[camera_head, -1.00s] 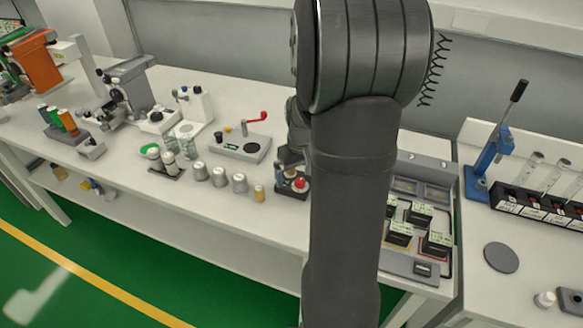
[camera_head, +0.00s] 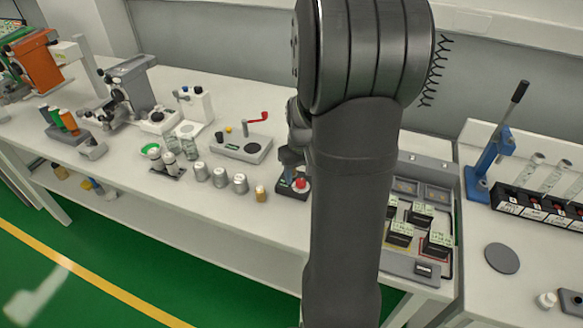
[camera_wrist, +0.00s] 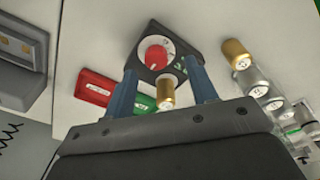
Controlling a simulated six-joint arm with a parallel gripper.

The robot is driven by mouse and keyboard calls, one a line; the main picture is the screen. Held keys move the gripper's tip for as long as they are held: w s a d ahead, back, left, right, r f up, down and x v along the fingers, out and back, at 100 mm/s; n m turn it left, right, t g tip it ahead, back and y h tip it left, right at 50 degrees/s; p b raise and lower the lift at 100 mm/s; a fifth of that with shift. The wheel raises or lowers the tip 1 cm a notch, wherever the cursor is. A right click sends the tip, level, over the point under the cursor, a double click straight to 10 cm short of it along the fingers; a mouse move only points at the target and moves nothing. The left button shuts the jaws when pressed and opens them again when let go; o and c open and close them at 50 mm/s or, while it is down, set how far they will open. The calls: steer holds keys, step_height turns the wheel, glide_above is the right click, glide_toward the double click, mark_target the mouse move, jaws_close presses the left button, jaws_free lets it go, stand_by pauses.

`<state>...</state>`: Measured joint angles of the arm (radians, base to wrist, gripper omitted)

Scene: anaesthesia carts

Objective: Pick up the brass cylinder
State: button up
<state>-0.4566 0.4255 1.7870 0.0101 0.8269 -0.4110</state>
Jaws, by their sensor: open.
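A brass cylinder (camera_head: 260,193) stands upright on the white bench, at the right end of a row of silver cylinders. In the wrist view a brass cylinder (camera_wrist: 236,52) stands at the upper right, outside my fingers. A second brass-coloured cylinder (camera_wrist: 165,92) shows between my two blue fingers, apart from both. My gripper (camera_wrist: 160,78) is open and points down over the bench. In the head view my gripper (camera_head: 291,166) is at the dark base with the red knob, partly hidden by my arm. I cannot see the second cylinder clearly there.
The dark base with a red knob (camera_wrist: 156,52) lies just beyond my fingertips. A red block (camera_wrist: 95,88) and a green one (camera_wrist: 145,103) are beside the left finger. Silver cylinders (camera_head: 240,183) stand left of the brass one. A parts tray (camera_head: 410,268) is at the right.

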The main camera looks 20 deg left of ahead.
steer(key=shift+w+a+r+m, duration=0.25)
steer(key=shift+r+m, duration=0.2)
steer(key=shift+m, duration=0.55)
steer(key=w+a+r+m+g, duration=0.15)
steer(key=r+m, duration=0.55)
steer(key=m, duration=0.7)
steer(key=w+a+r+m+t, duration=0.1)
steer(key=w+a+r+m, duration=0.15)
steer(key=r+m, duration=0.75)
steer(key=f+m, duration=0.1)
steer(key=f, duration=0.4)
steer(key=f+m, duration=0.1)
steer(key=f, duration=0.4)
steer(key=f+m, duration=0.1)
steer(key=f, duration=0.4)
steer(key=shift+w+d+f+g+h, duration=0.15)
steer(key=shift+w+d+g+h, duration=0.05)
steer(key=shift+w+g+h, duration=0.1)
steer(key=shift+s+a+f, duration=0.1)
steer(key=shift+f, duration=1.3)
steer(key=shift+a+f, duration=0.1)
steer(key=shift+f, duration=1.25)
